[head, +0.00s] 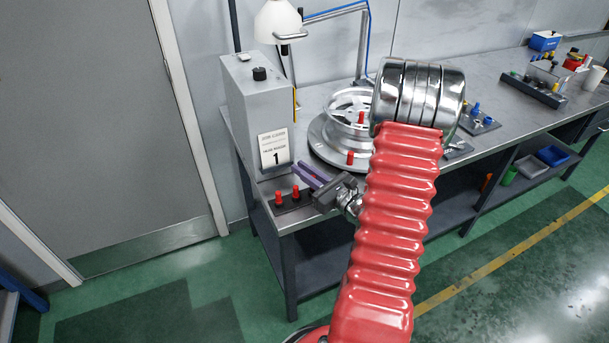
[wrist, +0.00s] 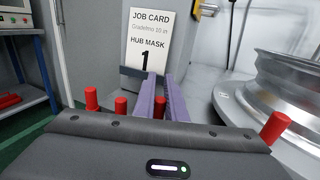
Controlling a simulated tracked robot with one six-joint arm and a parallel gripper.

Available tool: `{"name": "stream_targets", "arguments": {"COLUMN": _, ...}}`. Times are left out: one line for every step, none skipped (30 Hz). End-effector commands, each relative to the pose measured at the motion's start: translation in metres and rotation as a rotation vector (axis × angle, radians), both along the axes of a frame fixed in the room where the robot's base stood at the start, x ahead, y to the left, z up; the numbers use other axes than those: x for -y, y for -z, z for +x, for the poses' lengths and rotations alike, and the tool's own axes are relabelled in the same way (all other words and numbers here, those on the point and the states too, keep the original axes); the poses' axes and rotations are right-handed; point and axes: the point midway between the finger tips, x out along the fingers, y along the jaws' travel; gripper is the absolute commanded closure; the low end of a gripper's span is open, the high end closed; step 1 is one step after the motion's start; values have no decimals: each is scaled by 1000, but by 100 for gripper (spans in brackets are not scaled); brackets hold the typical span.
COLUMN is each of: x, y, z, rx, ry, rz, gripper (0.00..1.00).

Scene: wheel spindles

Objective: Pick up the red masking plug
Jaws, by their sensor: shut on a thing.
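My gripper (head: 305,172) reaches left over the bench's front left corner, its two purple fingers (wrist: 162,98) pointing at the job card. In the wrist view a red plug (wrist: 159,107) shows between the fingers, and the jaws are shut on it. The head view hides this plug, and I cannot tell whether it is clear of its seat. Two other red plugs (head: 279,197) (head: 295,191) stand upright in a dark holder (head: 290,204); they also show left of the fingers in the wrist view (wrist: 91,98) (wrist: 120,105).
A red plug (head: 350,157) stands on the round spindle base (head: 318,150), and another (head: 361,118) shows at the wheel (head: 340,112). The job card (head: 273,148), reading "HUB MASK 1", leans on a grey box (head: 250,95). Blue plugs (head: 476,108) are farther right.

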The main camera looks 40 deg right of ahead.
Motion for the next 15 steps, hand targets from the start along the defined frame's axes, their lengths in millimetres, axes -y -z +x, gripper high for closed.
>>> {"name": "stream_targets", "arguments": {"x": 0, "y": -7, "z": 0, "rx": 2, "ry": 0, "rz": -4, "gripper": 100}}
{"name": "stream_targets", "arguments": {"x": 0, "y": -11, "z": 0, "rx": 2, "ry": 0, "rz": -4, "gripper": 100}}
{"name": "stream_targets", "arguments": {"x": 0, "y": -16, "z": 0, "rx": 3, "ry": 0, "rz": -4, "gripper": 100}}
{"name": "stream_targets", "arguments": {"x": 0, "y": -20, "z": 0, "rx": 3, "ry": 0, "rz": -4, "gripper": 100}}
{"name": "stream_targets", "arguments": {"x": 0, "y": -24, "z": 0, "rx": 3, "ry": 0, "rz": -4, "gripper": 100}}
{"name": "stream_targets", "arguments": {"x": 0, "y": -30, "z": 0, "rx": 2, "ry": 0, "rz": -4, "gripper": 100}}
{"name": "stream_targets", "arguments": {"x": 0, "y": -34, "z": 0, "rx": 2, "ry": 0, "rz": -4, "gripper": 100}}
{"name": "stream_targets", "arguments": {"x": 0, "y": -39, "z": 0, "rx": 2, "ry": 0, "rz": -5, "gripper": 100}}
{"name": "stream_targets", "arguments": {"x": 0, "y": -44, "z": 0, "rx": 3, "ry": -1, "rz": -4, "gripper": 100}}
{"name": "stream_targets", "arguments": {"x": 0, "y": -48, "z": 0, "rx": 3, "ry": -1, "rz": -4, "gripper": 100}}
{"name": "stream_targets", "arguments": {"x": 0, "y": -52, "z": 0, "rx": 3, "ry": 0, "rz": -5, "gripper": 100}}
{"name": "stream_targets", "arguments": {"x": 0, "y": -57, "z": 0, "rx": 2, "ry": 0, "rz": -4, "gripper": 100}}
{"name": "stream_targets", "arguments": {"x": 0, "y": -61, "z": 0, "rx": 2, "ry": 0, "rz": -3, "gripper": 100}}
{"name": "stream_targets", "arguments": {"x": 0, "y": -64, "z": 0, "rx": 2, "ry": 0, "rz": -4, "gripper": 100}}
{"name": "stream_targets", "arguments": {"x": 0, "y": -68, "z": 0, "rx": 2, "ry": 0, "rz": -3, "gripper": 100}}
